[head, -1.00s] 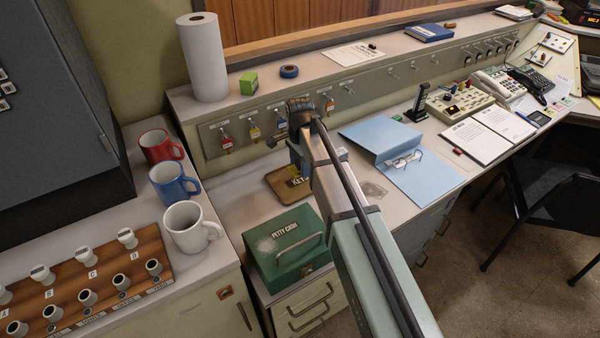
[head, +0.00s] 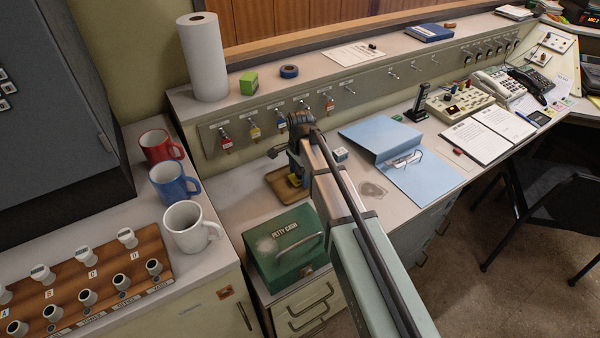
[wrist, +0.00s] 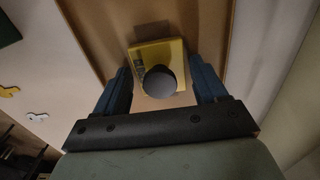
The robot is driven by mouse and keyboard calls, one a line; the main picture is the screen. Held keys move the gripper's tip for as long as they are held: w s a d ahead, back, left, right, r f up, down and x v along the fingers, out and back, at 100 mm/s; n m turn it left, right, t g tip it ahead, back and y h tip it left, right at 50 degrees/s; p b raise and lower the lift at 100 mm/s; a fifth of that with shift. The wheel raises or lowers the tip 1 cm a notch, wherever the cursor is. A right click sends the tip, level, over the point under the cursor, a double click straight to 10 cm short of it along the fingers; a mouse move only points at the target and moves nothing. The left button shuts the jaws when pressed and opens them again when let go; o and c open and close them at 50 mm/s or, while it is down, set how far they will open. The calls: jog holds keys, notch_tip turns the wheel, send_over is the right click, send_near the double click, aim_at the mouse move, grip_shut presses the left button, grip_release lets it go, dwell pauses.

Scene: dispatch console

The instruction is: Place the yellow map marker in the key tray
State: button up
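The key tray (head: 272,176) is a shallow brown tray behind the green petty cash box. My gripper (head: 296,177) is low over it, its blue fingers reaching down to the tray. The yellow map marker (head: 293,181) shows as a small yellow patch between the fingers. In the wrist view the marker (wrist: 174,50) is a yellow block with a dark round knob. My gripper (wrist: 160,75) has a finger close along each side of the block, with the brown tray floor (wrist: 110,25) around it. Whether the block's underside touches the tray is hidden.
The petty cash box (head: 270,250) stands just in front of the tray. A blue folder (head: 420,180) and a small box (head: 340,154) lie to the right. Keys hang on the panel (head: 210,140) behind. Red, blue and white mugs (head: 183,220) stand at left.

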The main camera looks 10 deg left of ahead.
jog(key=shift+o, duration=0.9)
jog(key=shift+r, duration=0.1)
notch_tip(320, 180, up, 12)
